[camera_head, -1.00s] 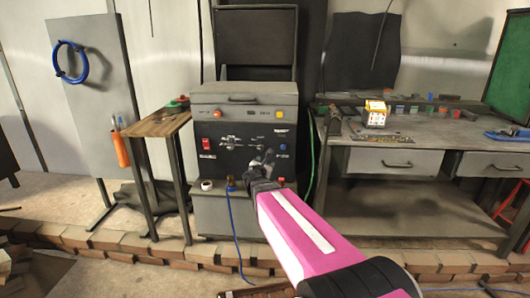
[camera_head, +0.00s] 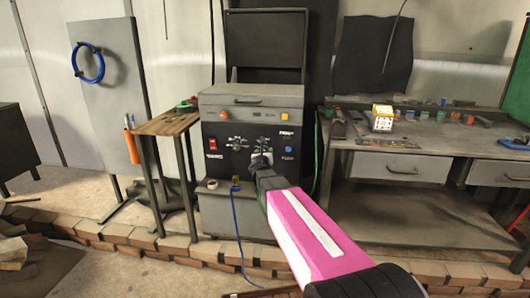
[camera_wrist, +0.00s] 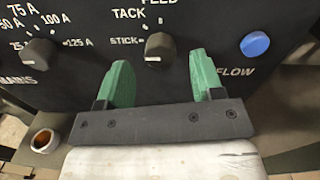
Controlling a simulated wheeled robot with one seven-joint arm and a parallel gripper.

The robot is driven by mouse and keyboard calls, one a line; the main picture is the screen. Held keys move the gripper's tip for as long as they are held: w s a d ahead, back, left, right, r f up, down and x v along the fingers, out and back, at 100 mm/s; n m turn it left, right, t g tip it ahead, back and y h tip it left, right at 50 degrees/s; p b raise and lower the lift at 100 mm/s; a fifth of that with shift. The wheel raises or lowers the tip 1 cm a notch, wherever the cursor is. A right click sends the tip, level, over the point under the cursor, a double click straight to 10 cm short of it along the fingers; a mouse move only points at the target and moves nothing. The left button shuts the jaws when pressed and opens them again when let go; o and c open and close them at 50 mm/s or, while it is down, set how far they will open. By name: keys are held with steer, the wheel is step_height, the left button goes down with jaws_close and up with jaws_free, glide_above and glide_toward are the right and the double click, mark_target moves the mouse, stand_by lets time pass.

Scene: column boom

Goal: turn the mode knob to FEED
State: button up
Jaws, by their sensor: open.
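The mode knob (camera_wrist: 160,47) is a dark round knob on the black front panel (camera_wrist: 215,22). It has a small white mark low on its face. In the wrist view, TACK and STICK are printed to its left and a partly cut-off FEED above. Which label it points to is unclear. My gripper (camera_wrist: 162,78) is open, with its two green fingers apart. The knob appears between and beyond the fingertips, with no visible contact. In the head view my gripper (camera_head: 261,160) is in front of the machine's panel and hides the knob there.
An amperage knob (camera_wrist: 39,51) is left of the mode knob, and a blue FLOW button (camera_wrist: 255,44) is to the right. A ring-shaped item (camera_wrist: 44,141) lies on the ledge below. A workbench (camera_head: 455,140) stands right, a small wooden-topped table (camera_head: 166,124) left.

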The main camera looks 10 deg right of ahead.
mark_target(266, 149)
steer(key=shift+x, duration=1.3)
steer(key=c, duration=0.9)
steer(key=shift+m, duration=0.4)
steer(key=m, duration=1.7)
steer(key=shift+s+d+f+h, duration=0.1)
steer(key=shift+f+h, duration=0.05)
steer(key=shift+h, duration=0.15)
steer(key=shift+m, duration=0.4)
